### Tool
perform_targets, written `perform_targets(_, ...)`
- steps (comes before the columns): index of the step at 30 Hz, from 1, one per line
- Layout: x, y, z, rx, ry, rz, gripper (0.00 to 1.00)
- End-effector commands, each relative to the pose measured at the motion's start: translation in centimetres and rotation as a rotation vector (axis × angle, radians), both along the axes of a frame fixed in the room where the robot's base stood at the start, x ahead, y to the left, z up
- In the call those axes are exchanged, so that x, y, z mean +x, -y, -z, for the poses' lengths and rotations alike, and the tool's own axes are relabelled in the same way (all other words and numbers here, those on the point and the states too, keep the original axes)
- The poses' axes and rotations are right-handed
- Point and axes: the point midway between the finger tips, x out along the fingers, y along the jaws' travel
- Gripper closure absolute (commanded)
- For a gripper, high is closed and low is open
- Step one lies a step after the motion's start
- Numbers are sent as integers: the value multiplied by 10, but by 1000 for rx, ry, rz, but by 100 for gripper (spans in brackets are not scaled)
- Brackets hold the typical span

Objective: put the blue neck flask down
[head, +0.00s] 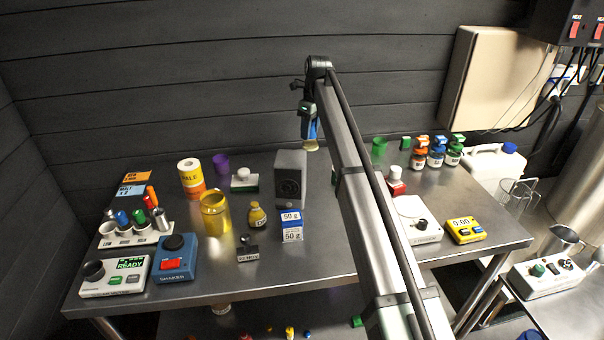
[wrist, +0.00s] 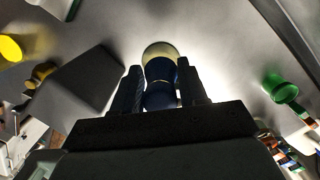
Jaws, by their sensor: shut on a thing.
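The blue neck flask shows in the wrist view (wrist: 160,72), with a dark blue body and a pale yellowish end. My gripper (wrist: 162,88) is shut on it, one finger on each side. In the head view my gripper (head: 309,118) is raised above the back middle of the steel table (head: 345,235), and the flask (head: 312,145) hangs below it with its pale end down. The flask appears apart from the table top. My fingers hide part of its sides.
A dark grey box (head: 290,178) stands just left of the flask. A green cup (head: 379,146) and several orange, blue and green capped bottles (head: 436,157) stand to the right. A yellow jar (head: 215,212) and a blue-white 50 g box (head: 291,226) are nearer the front.

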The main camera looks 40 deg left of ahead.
Motion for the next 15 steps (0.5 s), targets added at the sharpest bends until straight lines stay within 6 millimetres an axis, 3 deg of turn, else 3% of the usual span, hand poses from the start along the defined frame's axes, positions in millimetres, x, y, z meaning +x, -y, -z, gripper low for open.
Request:
perform_targets(3,-9,-17,0,1,0,0,94)
perform_targets(8,-15,-24,6,0,-1,0,94)
perform_targets(15,-15,-23,40,0,-1,1,94)
